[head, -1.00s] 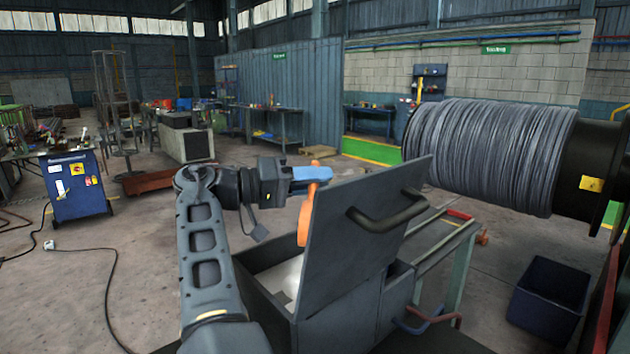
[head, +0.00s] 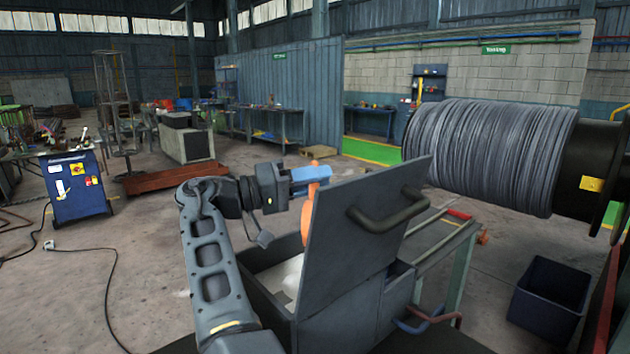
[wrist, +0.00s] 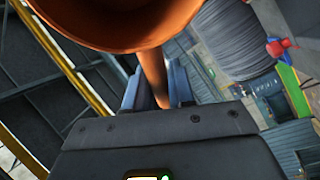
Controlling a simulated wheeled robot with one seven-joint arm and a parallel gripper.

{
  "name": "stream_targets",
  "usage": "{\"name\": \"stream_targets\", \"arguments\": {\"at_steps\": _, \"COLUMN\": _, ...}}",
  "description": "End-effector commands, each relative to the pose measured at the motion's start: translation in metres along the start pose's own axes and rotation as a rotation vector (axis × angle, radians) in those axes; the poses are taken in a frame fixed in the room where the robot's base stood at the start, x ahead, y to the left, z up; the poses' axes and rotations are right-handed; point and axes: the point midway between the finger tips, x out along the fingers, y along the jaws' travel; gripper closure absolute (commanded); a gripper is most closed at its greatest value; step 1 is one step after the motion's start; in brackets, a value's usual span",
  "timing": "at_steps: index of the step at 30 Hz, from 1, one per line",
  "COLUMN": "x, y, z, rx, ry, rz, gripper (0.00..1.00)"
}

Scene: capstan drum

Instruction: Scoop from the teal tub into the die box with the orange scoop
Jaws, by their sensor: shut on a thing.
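My gripper (head: 311,174) is shut on the handle of the orange scoop (head: 307,217). The scoop hangs down behind the raised lid of a dark grey box, which I take to be the die box (head: 262,292). The lid hides part of the scoop's bowl. Pale material shows inside the box, below the scoop. In the wrist view the scoop's bowl (wrist: 110,22) fills the top, and its handle (wrist: 152,75) runs down between my fingers (wrist: 155,88). I cannot tell whether the bowl holds anything. I cannot make out a teal tub in either view.
The raised lid (head: 345,235) with its dark handle stands just right of the scoop. A large cable drum (head: 490,155) is at the right, with a dark blue bin (head: 548,300) below it. A blue cabinet (head: 75,185) stands at the left. Open floor lies left of my arm.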

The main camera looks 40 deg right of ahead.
Motion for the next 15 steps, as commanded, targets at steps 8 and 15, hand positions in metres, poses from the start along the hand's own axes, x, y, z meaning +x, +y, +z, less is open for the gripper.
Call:
{"name": "stream_targets", "arguments": {"at_steps": 8, "x": 0.0002, "y": -0.0001, "z": 0.0001, "rx": 0.000, "ry": -0.001, "rz": -0.001, "gripper": 1.00}}
{"name": "stream_targets", "arguments": {"at_steps": 15, "x": 0.0042, "y": 0.0008, "z": 0.0015, "rx": 0.022, "ry": -0.028, "rz": -0.037, "gripper": 1.00}}
